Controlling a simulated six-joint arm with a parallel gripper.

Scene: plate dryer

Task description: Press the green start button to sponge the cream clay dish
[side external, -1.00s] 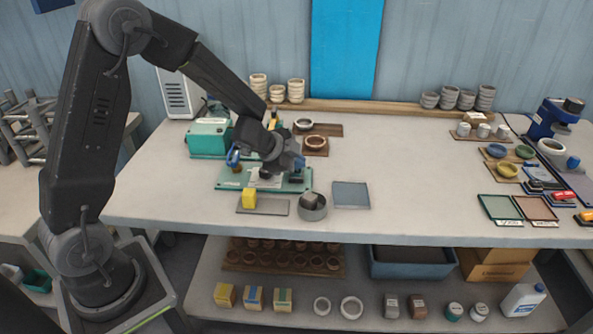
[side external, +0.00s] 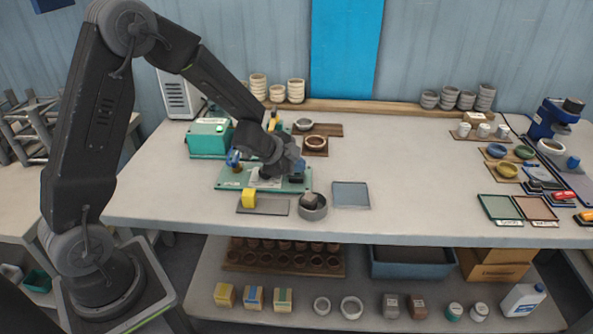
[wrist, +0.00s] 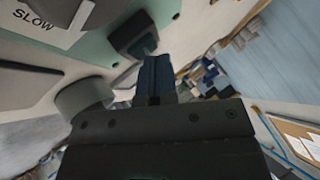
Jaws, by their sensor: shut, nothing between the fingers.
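My gripper (side external: 296,164) is low over the green machine base (side external: 225,184) on the table. In the wrist view its dark fingers (wrist: 155,72) are together with nothing between them. Their tips are close to a dark box (wrist: 132,34) on the green base; I cannot tell whether they touch it. This box also shows at the base's right end (side external: 297,179).
The table's middle right is clear.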

